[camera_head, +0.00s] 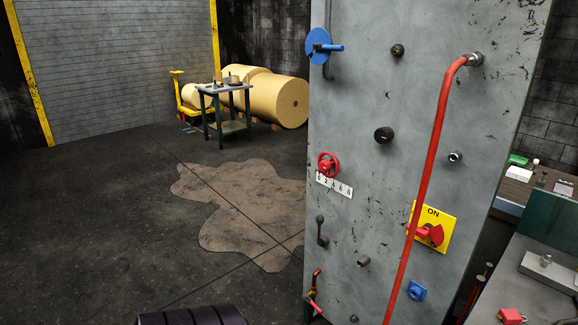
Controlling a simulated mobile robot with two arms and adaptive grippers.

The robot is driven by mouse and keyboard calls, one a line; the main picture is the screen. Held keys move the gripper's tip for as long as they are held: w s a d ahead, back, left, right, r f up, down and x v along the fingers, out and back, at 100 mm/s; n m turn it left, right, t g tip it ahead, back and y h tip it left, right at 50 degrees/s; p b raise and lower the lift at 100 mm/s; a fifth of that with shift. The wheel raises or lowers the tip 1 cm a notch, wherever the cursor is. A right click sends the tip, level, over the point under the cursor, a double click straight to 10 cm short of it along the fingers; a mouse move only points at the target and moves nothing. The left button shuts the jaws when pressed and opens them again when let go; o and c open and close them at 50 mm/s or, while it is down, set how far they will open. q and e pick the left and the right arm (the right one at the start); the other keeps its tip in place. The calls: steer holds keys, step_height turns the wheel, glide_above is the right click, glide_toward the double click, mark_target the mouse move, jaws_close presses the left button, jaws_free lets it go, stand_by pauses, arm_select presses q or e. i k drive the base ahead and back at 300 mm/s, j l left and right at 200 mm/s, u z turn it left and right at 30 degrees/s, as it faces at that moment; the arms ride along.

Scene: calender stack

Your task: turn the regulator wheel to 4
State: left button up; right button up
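A small red wheel (328,164) sits on the left side of the grey upright panel (365,120). A white plate with a row of black numbers (334,185) is fixed just below it; the digits are too small to read surely. This looks like the regulator wheel; I cannot tell which number it points to. A larger blue wheel with a handle (320,46) is at the panel's top left edge. Neither of my grippers shows, and nothing touches either wheel.
A red pipe (430,160) runs down the panel's front, passing by a yellow ON plate (433,228) with a red rotary handle. Black knobs (384,135) and a dark lever (321,231) stick out. A green-legged table (224,90) and paper rolls (278,98) stand behind. Floor left is open.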

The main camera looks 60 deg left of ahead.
mark_target(324, 166)
steer(key=u, duration=1.8)
